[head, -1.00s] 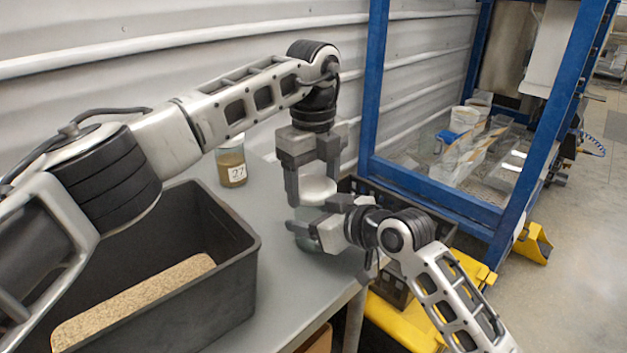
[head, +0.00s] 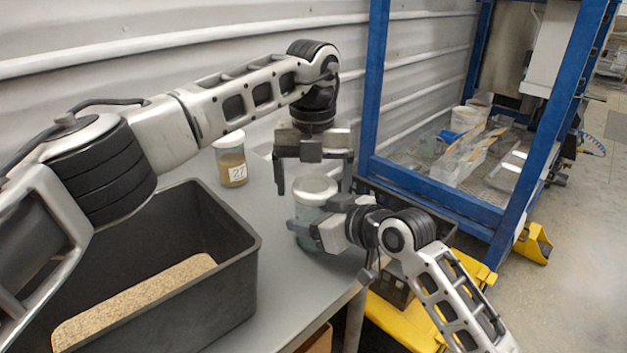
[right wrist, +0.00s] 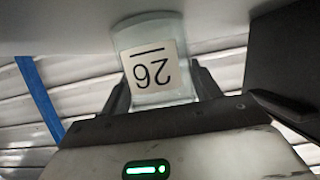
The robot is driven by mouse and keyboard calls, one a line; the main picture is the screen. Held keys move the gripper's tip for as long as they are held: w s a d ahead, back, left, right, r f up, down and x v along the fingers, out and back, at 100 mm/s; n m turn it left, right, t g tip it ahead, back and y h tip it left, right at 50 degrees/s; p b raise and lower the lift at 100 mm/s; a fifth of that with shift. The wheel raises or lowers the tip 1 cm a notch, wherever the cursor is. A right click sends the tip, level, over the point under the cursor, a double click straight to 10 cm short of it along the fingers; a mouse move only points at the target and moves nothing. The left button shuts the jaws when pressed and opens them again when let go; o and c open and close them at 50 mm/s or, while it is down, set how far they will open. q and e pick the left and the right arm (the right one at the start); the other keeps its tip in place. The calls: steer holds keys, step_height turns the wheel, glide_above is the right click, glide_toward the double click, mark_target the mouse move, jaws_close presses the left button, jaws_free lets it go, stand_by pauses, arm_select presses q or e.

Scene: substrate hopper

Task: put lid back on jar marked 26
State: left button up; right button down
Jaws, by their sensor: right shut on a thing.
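The jar marked 26 (head: 307,216) stands at the right end of the grey table, upright. Its 26 label (right wrist: 151,68) shows upside down in the right wrist view. A pale round lid (head: 316,188) lies on top of the jar and looks level. My right gripper (head: 316,216) is shut on the jar's body from the right side. My left gripper (head: 314,178) is open just above the lid, with one finger on each side and clear of it. Part of the jar's side is hidden by my right gripper.
A jar marked 27 (head: 231,162) with a white lid stands further back on the table (head: 272,262). A black bin (head: 228,292) with grainy substrate fills the left front. A blue frame (head: 440,195) rises beyond the table's right edge.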

arm_select(q)
steer(key=shift+d, duration=0.15)
steer(key=shift+r, duration=2.25)
steer(key=shift+c, duration=0.4)
step_height(320, 180, up, 4)
steer(key=n, duration=0.5)
steer(key=shift+f, duration=0.25)
steer(key=shift+f, duration=0.15)
steer(key=shift+f, duration=3.9)
